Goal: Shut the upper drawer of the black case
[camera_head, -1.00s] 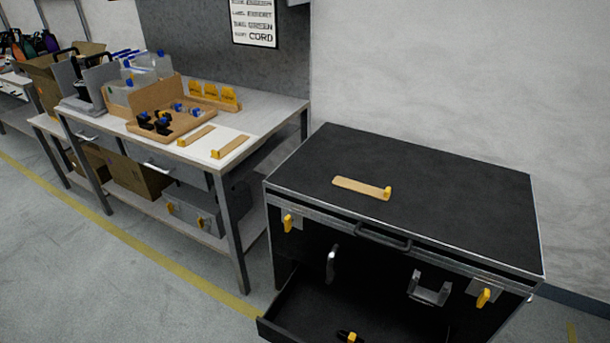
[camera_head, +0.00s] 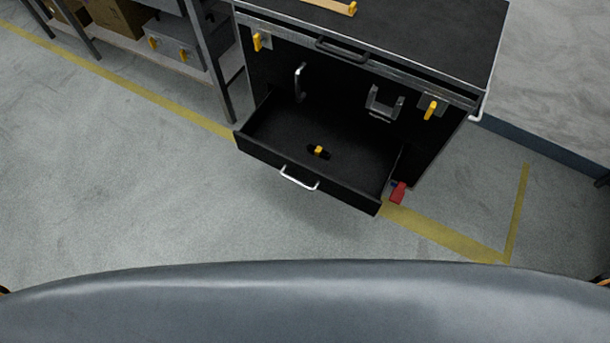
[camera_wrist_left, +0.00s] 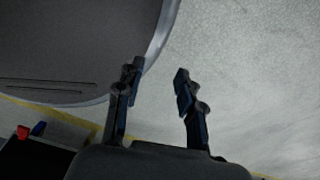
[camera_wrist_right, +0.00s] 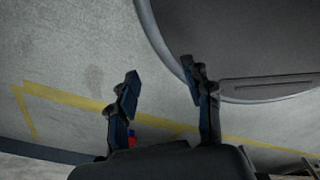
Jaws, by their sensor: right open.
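The black case (camera_head: 410,60) stands at the upper middle of the head view. A black drawer (camera_head: 300,187) is pulled out low from its front, with a pale bar handle (camera_head: 299,178) on its face. A small black and yellow item (camera_head: 319,152) lies inside it. I cannot tell from the view whether this is the upper drawer. My left gripper (camera_wrist_left: 160,76) is open and empty in the left wrist view. My right gripper (camera_wrist_right: 159,74) is open and empty in the right wrist view. Neither gripper shows in the head view; both appear clear of the case.
A red item (camera_head: 398,192) is beside the drawer's right side. Yellow latches (camera_head: 257,41) and a bracket (camera_head: 384,103) are on the case front. A workbench leg (camera_head: 212,70) stands to the left. The floor (camera_head: 130,180) before the drawer is clear, with yellow lines.

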